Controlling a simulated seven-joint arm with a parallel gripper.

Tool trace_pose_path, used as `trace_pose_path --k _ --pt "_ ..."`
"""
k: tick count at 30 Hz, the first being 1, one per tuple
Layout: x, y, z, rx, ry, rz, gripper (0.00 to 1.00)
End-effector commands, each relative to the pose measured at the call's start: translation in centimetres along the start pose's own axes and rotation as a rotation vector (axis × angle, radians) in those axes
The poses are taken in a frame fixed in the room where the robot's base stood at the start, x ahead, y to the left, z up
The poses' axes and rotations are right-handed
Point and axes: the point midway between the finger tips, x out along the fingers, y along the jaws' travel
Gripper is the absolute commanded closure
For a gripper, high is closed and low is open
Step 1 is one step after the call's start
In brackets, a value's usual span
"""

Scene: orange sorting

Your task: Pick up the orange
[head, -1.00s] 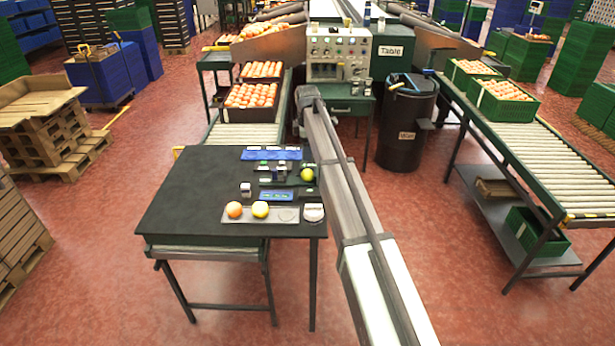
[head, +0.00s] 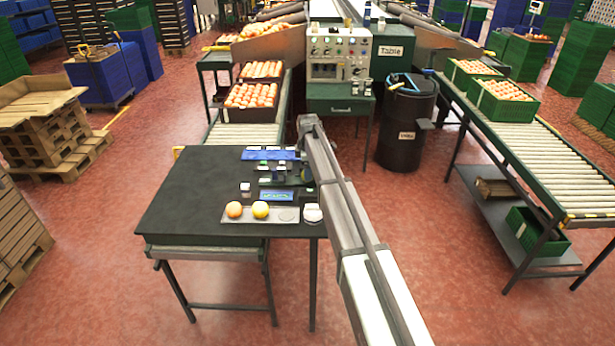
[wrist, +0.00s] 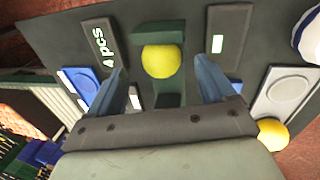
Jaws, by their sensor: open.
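On the dark table, a flat grey tray (head: 287,221) holds an orange fruit (head: 234,210) and, to its right, a yellow fruit (head: 260,210). The yellow fruit also shows at the lower right of the wrist view (wrist: 274,134). Another yellow fruit (wrist: 162,60) sits on a green holder (wrist: 170,98) in the wrist view. My gripper (wrist: 160,68) is open, its two fingers apart on either side of that holder, with the fruit ahead between them. No contact shows. In the head view my arm mostly hides this fruit.
A white round item (head: 313,213) stands at the tray's right end. A blue panel (head: 270,154) and small dark blocks lie near my gripper. The left part of the dark table (head: 190,200) is clear. A black bin (head: 407,125) stands behind, to the right.

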Motion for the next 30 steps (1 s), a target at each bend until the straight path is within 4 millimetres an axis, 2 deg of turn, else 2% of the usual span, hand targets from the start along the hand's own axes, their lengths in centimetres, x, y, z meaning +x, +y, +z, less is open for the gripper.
trace_pose_path --k 6,14,30 --pt "2.8 -0.2 0.2 0.0 0.0 -0.001 0.17" --pt "3.1 -0.2 0.2 0.0 0.0 -0.001 0.17" --pt "3.1 -0.2 0.2 0.0 0.0 0.0 0.68"
